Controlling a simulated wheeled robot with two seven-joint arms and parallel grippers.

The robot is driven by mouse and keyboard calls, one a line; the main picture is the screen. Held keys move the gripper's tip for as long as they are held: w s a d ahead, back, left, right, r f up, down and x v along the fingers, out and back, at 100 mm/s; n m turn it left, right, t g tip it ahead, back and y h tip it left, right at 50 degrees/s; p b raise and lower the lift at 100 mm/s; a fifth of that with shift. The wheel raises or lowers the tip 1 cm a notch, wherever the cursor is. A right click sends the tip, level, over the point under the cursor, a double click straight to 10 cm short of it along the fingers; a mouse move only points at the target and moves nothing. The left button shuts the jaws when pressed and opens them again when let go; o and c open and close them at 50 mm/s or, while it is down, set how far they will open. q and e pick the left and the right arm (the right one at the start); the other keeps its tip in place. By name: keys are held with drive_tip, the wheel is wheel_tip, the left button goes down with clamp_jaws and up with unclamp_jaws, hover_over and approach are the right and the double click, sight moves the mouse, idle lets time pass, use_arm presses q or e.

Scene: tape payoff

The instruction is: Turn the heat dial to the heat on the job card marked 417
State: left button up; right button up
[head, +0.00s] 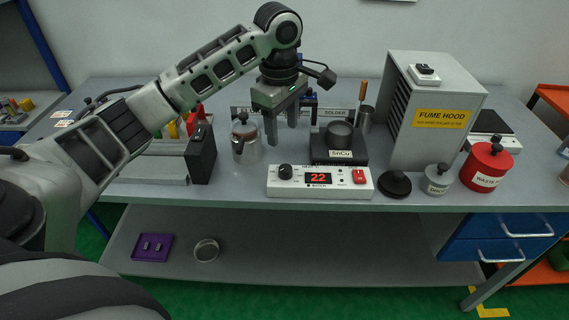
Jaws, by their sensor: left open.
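The heat dial (286,171) is a black knob at the left end of a white control box (338,191) near the bench's front edge. The box has a red display (318,178) reading 22 and a red switch (358,176). My left gripper (282,130) is open and empty, pointing down above and behind the box, apart from the dial. Two small light cards (63,114) lie at the bench's far left; their print is too small to read, so I cannot tell which is marked 417. My right gripper is not in view.
A steel pot (245,140) stands left of the box, a dark hot plate (338,150) behind it. A black lid (394,185), grey jar (437,180) and red waste can (486,168) stand to the right, before the fume hood (407,140).

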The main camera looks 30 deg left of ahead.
sight(285, 168)
use_arm(q)
drive_tip(key=f, duration=1.1)
drive_tip(key=shift+w+f, duration=0.15)
drive_tip(key=shift+w, duration=0.2)
drive_tip(key=c, duration=1)
